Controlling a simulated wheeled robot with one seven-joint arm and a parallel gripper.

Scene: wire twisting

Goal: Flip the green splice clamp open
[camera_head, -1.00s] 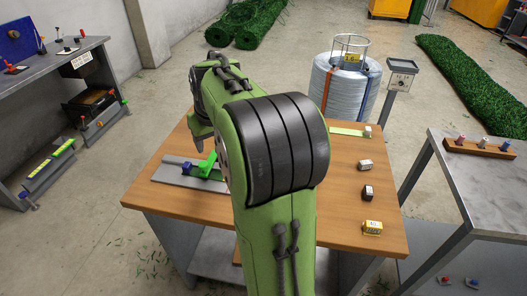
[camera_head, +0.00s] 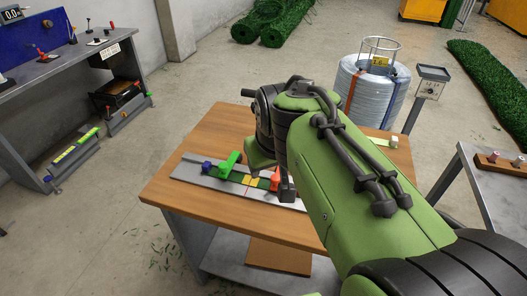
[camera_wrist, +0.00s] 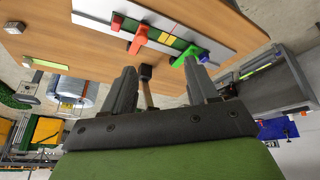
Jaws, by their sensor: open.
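The green splice clamp (camera_head: 229,164) sits on the left part of a grey plate (camera_head: 190,179) on the wooden table, beside a blue knob (camera_head: 206,167). Its lever looks slanted; I cannot tell whether it is latched. A red clamp (camera_head: 275,178) sits further right, with green and yellow strips (camera_head: 250,180) between. In the wrist view my gripper (camera_wrist: 161,78) is open and empty, its two dark fingers apart. The green clamp (camera_wrist: 190,52) shows beyond the right finger, and the red clamp (camera_wrist: 138,40) beyond the left. In the head view my arm hides part of the gripper.
The wooden table (camera_head: 224,125) has clear room behind the plate. A black-headed object (camera_wrist: 146,72) shows between my fingers in the wrist view. A white cable spool (camera_head: 368,95) and a grey pedestal (camera_head: 430,82) stand behind the table. A grey workbench (camera_head: 60,60) stands left.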

